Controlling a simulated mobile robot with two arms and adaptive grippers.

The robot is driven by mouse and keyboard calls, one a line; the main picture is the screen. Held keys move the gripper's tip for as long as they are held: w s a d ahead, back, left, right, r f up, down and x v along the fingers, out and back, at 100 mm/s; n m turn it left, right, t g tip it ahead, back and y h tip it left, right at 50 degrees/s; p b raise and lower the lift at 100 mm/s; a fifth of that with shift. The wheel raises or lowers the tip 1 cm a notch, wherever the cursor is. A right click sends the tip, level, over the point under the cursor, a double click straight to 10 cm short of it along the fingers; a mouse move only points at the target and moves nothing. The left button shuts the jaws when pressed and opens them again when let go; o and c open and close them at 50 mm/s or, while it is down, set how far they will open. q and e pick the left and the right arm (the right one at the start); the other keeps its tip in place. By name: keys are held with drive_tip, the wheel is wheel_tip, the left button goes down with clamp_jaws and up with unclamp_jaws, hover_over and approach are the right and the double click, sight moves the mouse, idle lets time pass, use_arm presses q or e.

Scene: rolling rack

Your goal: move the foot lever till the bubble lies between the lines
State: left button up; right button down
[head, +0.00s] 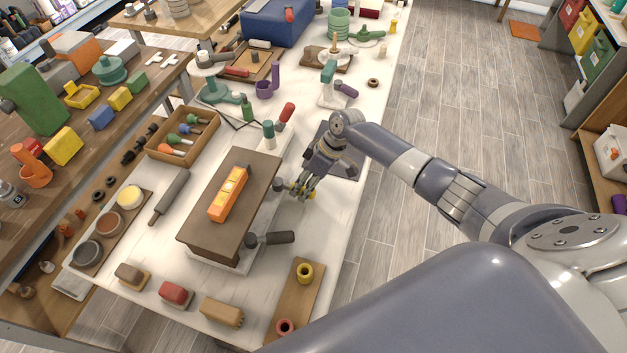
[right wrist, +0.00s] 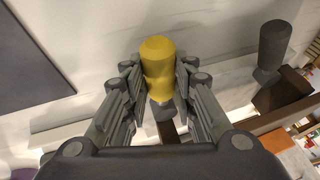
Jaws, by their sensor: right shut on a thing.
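An orange level (head: 229,194) lies on a brown board (head: 205,238) that stands on a white base. The level's bubble and lines are too small to make out. My right gripper (head: 299,190) is at the right side of the board, shut on a yellow lever handle (right wrist: 158,65). In the right wrist view its fingers press the handle from both sides. A second lever, with a dark handle (head: 277,238), sticks out at the board's near right corner; a dark handle also shows in the right wrist view (right wrist: 272,45). My left gripper is out of view.
A dark flat mat (head: 343,165) lies behind my right gripper. A wooden strip with yellow and red rings (head: 298,290) lies near the front. A grey roller (head: 169,197) and a tool tray (head: 182,150) lie left of the board. White tabletop is free right of the board.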

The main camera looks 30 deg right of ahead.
drive_tip(key=c, duration=1.3)
unclamp_jaws()
drive_tip(key=shift+r, duration=0.1)
drive_tip(key=v, duration=1.1)
drive_tip(key=shift+d+r, duration=0.25)
drive_tip(key=shift+r, duration=0.1)
drive_tip(key=shift+s+d, duration=0.1)
